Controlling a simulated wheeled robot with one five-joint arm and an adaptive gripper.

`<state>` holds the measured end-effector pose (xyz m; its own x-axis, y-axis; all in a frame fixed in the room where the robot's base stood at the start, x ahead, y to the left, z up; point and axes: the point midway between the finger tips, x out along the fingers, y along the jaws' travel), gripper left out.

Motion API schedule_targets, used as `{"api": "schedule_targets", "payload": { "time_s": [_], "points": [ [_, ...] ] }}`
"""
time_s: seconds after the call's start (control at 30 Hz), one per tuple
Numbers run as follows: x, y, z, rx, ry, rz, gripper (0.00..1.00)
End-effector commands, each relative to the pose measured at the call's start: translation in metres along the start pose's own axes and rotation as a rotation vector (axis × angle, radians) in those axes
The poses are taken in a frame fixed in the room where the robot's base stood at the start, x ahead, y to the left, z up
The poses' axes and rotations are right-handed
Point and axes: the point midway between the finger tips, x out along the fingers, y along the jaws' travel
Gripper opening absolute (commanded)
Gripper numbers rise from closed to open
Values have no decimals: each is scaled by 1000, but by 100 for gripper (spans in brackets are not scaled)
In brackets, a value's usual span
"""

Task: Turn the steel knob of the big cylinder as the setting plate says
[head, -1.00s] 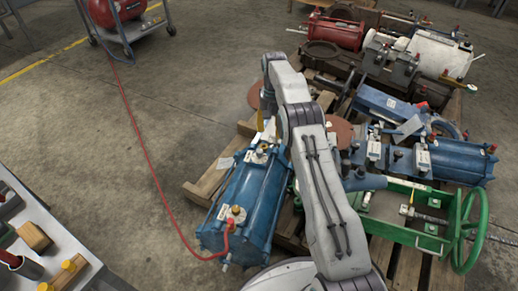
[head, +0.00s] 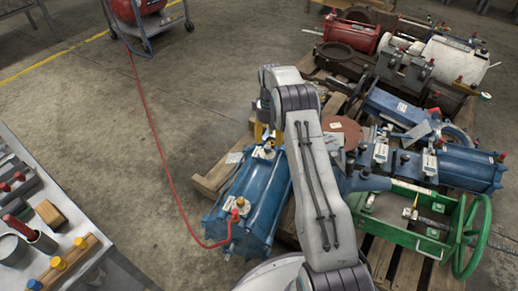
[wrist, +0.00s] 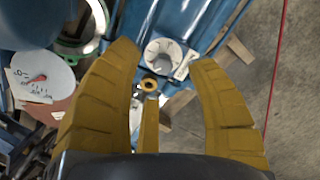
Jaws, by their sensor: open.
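The big blue cylinder (head: 262,205) lies on the pallet left of my arm in the head view, with a red hose at its near end. Its far end carries a pale fitting (head: 265,152). In the wrist view, a white round dial with a grey knob (wrist: 164,50) at its middle sits on the blue body, between my fingers. A small white plate (wrist: 186,66) is beside it; its marks are too small to read. My gripper (wrist: 174,52) is open, its yellow fingers apart and empty around the dial in the picture. In the head view my arm mostly hides it.
Blue, green and red machine parts crowd the pallets at right. The red hose (head: 150,130) crosses the floor to a cart. A workbench (head: 110,265) stands at lower left.

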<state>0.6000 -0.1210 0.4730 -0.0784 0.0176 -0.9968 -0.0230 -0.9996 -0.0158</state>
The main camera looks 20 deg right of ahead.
Motion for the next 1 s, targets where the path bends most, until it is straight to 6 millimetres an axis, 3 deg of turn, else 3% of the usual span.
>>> {"api": "schedule_targets", "payload": {
  "time_s": [0.3, 0.57, 1.0],
  "points": [
    [2, 3, -16, -194, 69, 21, 52],
    [6, 4, -18, -261, 77, 26, 52],
    [53, 4, -22, -261, 75, 25, 52]
  ]
}}
